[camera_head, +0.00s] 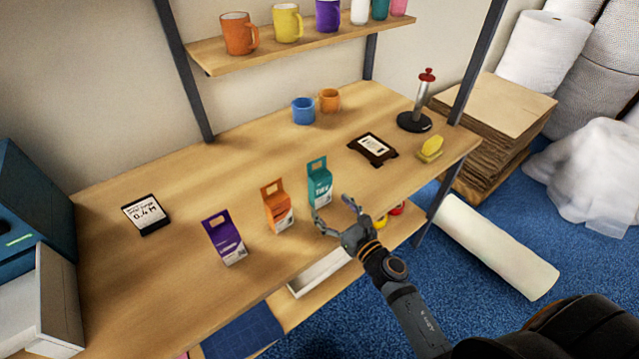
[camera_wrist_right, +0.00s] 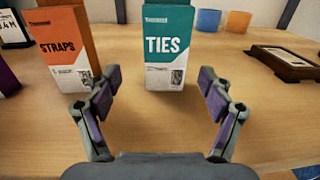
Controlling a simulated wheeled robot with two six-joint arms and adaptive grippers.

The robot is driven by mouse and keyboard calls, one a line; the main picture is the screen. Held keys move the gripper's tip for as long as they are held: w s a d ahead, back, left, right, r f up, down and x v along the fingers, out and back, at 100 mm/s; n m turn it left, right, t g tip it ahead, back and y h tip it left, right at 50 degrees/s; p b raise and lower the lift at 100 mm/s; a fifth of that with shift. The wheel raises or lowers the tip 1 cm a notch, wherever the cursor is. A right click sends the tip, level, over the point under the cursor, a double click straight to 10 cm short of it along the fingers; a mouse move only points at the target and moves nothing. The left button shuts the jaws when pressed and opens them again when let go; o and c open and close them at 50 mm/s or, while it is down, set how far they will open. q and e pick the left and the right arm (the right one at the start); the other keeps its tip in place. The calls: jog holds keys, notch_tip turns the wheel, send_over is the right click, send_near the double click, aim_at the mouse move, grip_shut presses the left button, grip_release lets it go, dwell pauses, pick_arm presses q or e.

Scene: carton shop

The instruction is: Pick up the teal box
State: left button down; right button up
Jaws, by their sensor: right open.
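The teal box (camera_head: 319,185), a carton with a handle tab on top, stands upright on the wooden table near its front edge. In the right wrist view the teal box (camera_wrist_right: 169,48) reads "TIES" and stands straight ahead, between the lines of the two fingers. My right gripper (camera_head: 337,214) is open and empty, just in front of the box at its lower right; it also shows in the right wrist view (camera_wrist_right: 162,92) with fingers spread wide. I cannot tell whether a fingertip touches the box. My left gripper is not in view.
An orange "STRAPS" box (camera_head: 278,208) stands close left of the teal box, and a purple box (camera_head: 225,240) stands further left. A dark framed label (camera_head: 372,149) lies to the right. Blue (camera_head: 303,110) and orange (camera_head: 329,100) mugs stand behind. The table between is clear.

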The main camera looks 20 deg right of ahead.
aim_at(323, 195)
jog(key=shift+x, duration=0.8)
jog(key=shift+w+a+f, duration=0.1)
jog(key=shift+w, duration=0.25)
jog(key=x, duration=0.1)
jog(key=p+x, duration=0.1)
jog(key=x, duration=0.1)
jog(key=p+x, duration=0.1)
jog(key=shift+w+d, duration=0.3)
jog(key=shift+w, duration=0.1)
jog(key=shift+w+a, duration=0.1)
jog(key=shift+w, duration=0.15)
jog(key=shift+s, duration=0.1)
jog(key=shift+c, duration=2)
jog(key=c, duration=0.9)
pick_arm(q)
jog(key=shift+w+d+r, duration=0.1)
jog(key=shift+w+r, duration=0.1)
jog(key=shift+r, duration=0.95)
